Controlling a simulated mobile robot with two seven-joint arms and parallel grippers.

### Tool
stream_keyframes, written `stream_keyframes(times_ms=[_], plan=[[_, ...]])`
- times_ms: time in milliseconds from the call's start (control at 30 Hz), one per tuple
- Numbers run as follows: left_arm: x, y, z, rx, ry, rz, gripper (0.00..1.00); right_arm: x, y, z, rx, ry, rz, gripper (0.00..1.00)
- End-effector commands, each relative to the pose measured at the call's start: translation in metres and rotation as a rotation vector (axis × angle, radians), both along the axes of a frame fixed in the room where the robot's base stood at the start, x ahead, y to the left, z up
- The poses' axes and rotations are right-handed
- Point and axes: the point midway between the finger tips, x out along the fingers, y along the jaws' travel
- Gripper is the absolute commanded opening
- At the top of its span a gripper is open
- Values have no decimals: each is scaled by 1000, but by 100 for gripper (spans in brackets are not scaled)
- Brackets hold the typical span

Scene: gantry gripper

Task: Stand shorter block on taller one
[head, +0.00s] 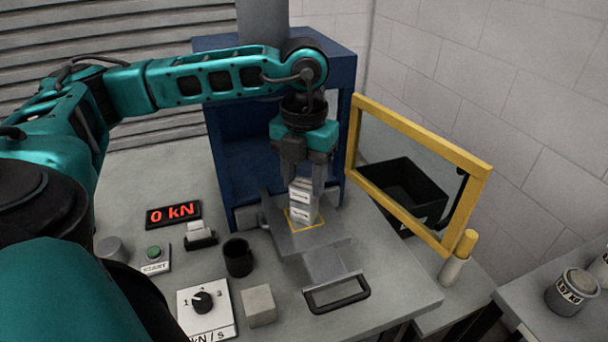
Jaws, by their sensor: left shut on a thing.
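My left gripper (302,180) points down over the metal plate of the press and is shut on a pale block (302,190) with a dark mark on its side. Directly below it is a second pale, marked block (303,214), inside a yellow square outline on the plate (320,242). The two look stacked and lined up; whether they touch fully, and which is taller, I cannot tell. The fingers hide part of the upper block. My right gripper is out of view.
A blue press frame (225,150) stands behind, with an open yellow-framed guard (420,133) at right. On the bench are a plain grey cube (259,306), a black cup (238,257), a dial panel (206,308), a start button (154,254) and a "0 kN" display (173,213).

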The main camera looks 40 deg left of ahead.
Motion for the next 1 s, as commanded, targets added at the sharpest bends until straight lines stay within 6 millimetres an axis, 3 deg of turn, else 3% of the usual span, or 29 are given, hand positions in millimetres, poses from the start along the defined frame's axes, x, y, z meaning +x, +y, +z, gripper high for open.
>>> stream_keyframes(times_ms=[400,433,700,1000], plan=[[0,0,-2,0,-2,0,4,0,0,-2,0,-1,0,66],[0,0,-2,0,-2,0,49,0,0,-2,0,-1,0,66],[0,0,-3,0,-1,0,75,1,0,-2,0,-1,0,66],[0,0,-1,0,0,0,76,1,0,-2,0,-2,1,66]])
